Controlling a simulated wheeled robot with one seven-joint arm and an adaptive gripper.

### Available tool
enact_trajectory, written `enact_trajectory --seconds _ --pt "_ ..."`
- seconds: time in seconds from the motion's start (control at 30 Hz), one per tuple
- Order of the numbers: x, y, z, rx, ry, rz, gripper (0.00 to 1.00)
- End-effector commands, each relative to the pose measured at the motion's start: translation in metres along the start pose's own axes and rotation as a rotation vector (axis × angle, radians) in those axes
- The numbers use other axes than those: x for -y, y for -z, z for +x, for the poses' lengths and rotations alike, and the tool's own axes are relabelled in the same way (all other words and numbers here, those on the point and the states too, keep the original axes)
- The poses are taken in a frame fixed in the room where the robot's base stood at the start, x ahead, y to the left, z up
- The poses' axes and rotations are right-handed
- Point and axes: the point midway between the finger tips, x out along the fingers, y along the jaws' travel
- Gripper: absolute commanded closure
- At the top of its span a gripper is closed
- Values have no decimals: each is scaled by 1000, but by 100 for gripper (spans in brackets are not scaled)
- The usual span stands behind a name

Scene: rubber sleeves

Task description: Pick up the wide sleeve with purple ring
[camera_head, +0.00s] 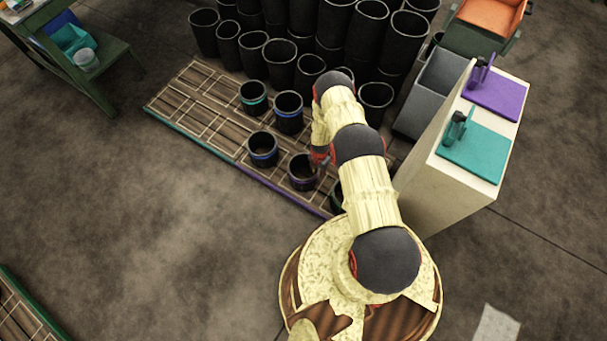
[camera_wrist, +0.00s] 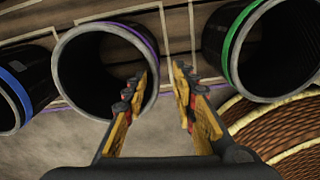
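The black sleeve with a purple ring (camera_head: 301,184) stands upright on the slatted mat, mouth up. In the wrist view its open mouth (camera_wrist: 95,70) fills the left middle, with the purple band showing at the upper right of the rim. My gripper (camera_wrist: 163,72) is open and empty. Its left finger overlaps the right side of the sleeve's mouth and its right finger appears outside the rim. I cannot tell how deep the fingers are or whether they touch. In the head view my arm hides most of the gripper.
A blue-ringed sleeve (camera_head: 263,152) and a partly hidden green-ringed sleeve (camera_head: 336,200) flank it; the green one also shows in the wrist view (camera_wrist: 275,55). More ringed sleeves (camera_head: 289,114) stand behind. Plain black sleeves (camera_head: 282,68) crowd the back. A pale cabinet (camera_head: 440,195) stands right.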

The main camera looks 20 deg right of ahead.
Motion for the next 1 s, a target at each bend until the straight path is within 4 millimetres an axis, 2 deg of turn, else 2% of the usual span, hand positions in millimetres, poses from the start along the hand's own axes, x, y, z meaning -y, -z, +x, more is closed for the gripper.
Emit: enact_trajectory --seconds 0.2,0.37,0.7,0.93,1.0 --pt "2 2 26 -1 1 -5 73" --pt "0 3 36 -1 1 -5 73" --pt "-5 8 79 -1 2 -3 73" --pt "-6 7 79 -1 1 -3 73" --pt "-6 7 79 -1 1 -3 76"
